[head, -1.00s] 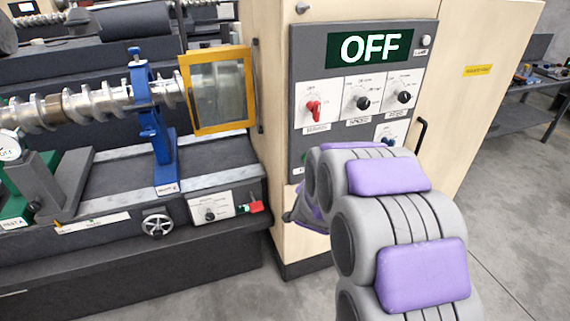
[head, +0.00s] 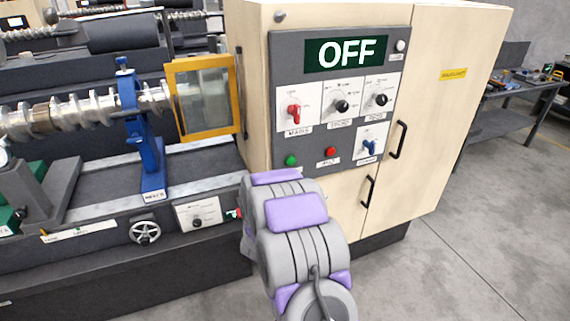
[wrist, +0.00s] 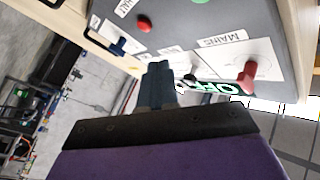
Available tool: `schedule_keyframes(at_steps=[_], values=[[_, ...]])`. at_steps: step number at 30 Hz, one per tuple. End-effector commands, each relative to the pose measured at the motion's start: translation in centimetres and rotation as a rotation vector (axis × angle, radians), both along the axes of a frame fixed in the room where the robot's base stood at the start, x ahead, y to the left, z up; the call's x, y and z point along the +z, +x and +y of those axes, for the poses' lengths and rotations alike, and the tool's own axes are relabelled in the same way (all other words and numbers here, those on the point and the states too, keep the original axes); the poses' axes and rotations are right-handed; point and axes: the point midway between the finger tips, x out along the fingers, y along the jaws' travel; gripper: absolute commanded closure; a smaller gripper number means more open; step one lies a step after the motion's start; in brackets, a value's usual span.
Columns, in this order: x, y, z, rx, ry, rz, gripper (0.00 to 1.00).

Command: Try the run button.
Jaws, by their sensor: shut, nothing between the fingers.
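The control panel (head: 345,100) on the beige cabinet carries a green button (head: 291,160) at its lower left; its label is mostly hidden, so I cannot read it. A red button (head: 330,151) sits to its right. In the wrist view the green button (wrist: 200,1) is cut by the top edge, and the red button (wrist: 144,23) is beside it. My gripper (wrist: 158,72) is shut and empty, pointing toward the panel, apart from both buttons. In the head view my arm hides the gripper. The display (head: 346,52) reads OFF.
Above the buttons are a red mains knob (head: 294,112) and black knobs (head: 342,106). A blue switch (head: 369,146) is at the lower right. Cabinet handles (head: 398,139) stick out. A lathe-like machine with a yellow-framed guard (head: 204,96) stands left.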

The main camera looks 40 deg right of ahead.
Motion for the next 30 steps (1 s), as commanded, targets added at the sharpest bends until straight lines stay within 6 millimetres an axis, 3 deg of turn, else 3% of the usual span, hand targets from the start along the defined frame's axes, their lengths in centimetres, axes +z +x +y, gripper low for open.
schedule_keyframes(at_steps=[11,30], values=[[0.0,0.5,-0.1,0.001,0.001,0.002,1.0],[0.1,7.6,-1.8,0.001,0.004,0.0,1.0]])
